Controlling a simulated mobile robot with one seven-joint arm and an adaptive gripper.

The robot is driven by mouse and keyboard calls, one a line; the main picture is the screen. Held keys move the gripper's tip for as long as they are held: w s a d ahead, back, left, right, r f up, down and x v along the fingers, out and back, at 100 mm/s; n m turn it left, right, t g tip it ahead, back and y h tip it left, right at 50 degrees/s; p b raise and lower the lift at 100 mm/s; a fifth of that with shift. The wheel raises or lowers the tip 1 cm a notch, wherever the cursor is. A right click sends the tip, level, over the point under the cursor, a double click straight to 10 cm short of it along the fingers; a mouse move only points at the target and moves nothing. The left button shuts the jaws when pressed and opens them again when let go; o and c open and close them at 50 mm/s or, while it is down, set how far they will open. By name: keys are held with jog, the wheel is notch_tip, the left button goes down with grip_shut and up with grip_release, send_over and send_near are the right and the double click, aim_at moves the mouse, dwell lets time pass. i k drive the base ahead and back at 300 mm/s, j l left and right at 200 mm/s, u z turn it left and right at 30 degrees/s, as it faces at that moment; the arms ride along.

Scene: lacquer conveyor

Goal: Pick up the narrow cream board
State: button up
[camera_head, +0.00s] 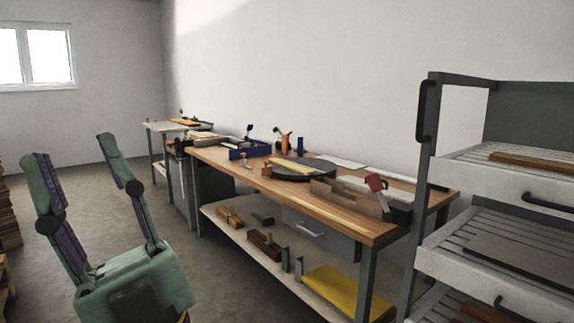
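A narrow cream strip (295,165), which looks like the narrow cream board, lies on a dark round disc (292,174) on the wooden workbench (225,156). Its far details are too small to tell. Other pale flat pieces (200,135) lie farther back, so I cannot be sure which one is the board. My gripper (72,148) is at the left, its two green fingers pointing up and spread wide apart. Nothing is between them. It is well in front of the bench and touches nothing.
A blue box (247,150), an orange tool (286,142) and a wooden mitre box (350,198) stand on the bench. Its lower shelf holds wooden planes and a yellow panel (334,291). A rack (431,180) with slatted trays stands at right. Open floor lies left of the bench.

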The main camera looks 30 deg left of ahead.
aim_at(307, 171)
jog(key=i+j, duration=0.55)
jog(key=j, duration=0.15)
jog(key=i+j, duration=0.5)
jog(key=j, duration=0.15)
jog(key=i+j, duration=0.55)
jog(key=j, duration=0.15)
